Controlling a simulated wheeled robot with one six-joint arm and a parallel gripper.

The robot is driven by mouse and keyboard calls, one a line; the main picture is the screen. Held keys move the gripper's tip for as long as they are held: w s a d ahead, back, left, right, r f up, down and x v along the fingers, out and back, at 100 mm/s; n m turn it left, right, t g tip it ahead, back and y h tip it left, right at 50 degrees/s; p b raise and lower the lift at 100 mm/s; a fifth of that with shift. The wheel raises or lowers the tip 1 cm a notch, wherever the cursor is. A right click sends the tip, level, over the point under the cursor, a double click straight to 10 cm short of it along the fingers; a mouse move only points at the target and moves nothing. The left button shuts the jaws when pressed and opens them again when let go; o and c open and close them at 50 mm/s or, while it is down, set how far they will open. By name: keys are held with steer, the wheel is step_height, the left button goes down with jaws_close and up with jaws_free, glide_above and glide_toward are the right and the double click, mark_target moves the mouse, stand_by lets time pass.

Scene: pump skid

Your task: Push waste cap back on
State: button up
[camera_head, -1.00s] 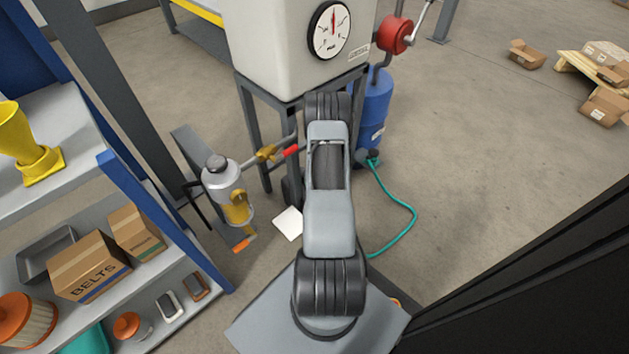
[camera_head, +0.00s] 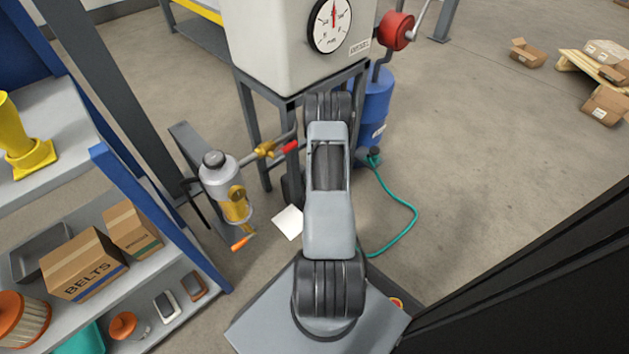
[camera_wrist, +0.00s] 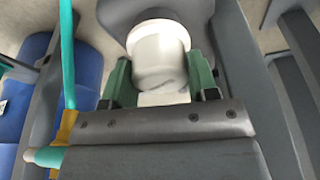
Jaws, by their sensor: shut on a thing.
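A white round, cap-like piece (camera_wrist: 160,62) shows in the upper middle of the wrist view. It sits between the two green fingers of my gripper (camera_wrist: 159,84), which is shut on it. I take it for the waste cap, but no label shows. A rounded grey part (camera_wrist: 155,12) lies right behind it. I cannot tell whether the cap touches that part or is seated on anything. In the head view my arm hides the gripper and the cap.
A teal hose (camera_wrist: 68,55) and a blue drum (camera_wrist: 32,75) are left of my gripper. In the head view, a white tank (camera_head: 285,50) stands on a grey frame ahead. A clear-bowled filter (camera_head: 225,185) and a shelf (camera_head: 165,250) stand left. Open floor (camera_head: 480,160) lies right.

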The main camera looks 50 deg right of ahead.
steer(key=o, duration=1.1)
steer(key=d+p+v, duration=0.1)
steer(key=p+v, duration=0.3)
steer(key=v, duration=0.9)
steer(key=shift+a+r+p, duration=0.4)
steer(key=shift+a, duration=0.1)
steer(key=shift+s, duration=0.1)
